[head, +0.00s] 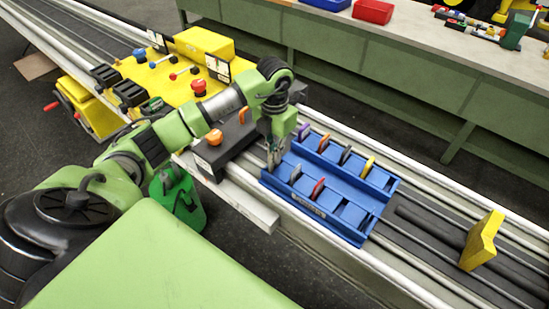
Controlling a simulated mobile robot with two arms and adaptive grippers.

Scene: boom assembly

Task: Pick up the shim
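A blue tray (347,232) lies on the rail line, right of the middle. Several thin upright pieces stand in its slots: a purple one (304,131), an orange-red one (324,142), a black one (345,155), a yellow one (368,167), a pale grey one (296,174) and a red one (317,189). I cannot tell which of them is the shim. My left gripper (273,160) points down at the tray's left end, close to the pale grey piece. Its fingers are small and dark, and their gap is unclear. My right gripper is out of view.
A yellow block (482,240) stands on the rails at the right. A dark box with orange knobs (222,150) sits left of the tray. A yellow control unit (190,75) is behind my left arm. A green can (178,200) stands below the arm. A workbench (420,35) runs along the back.

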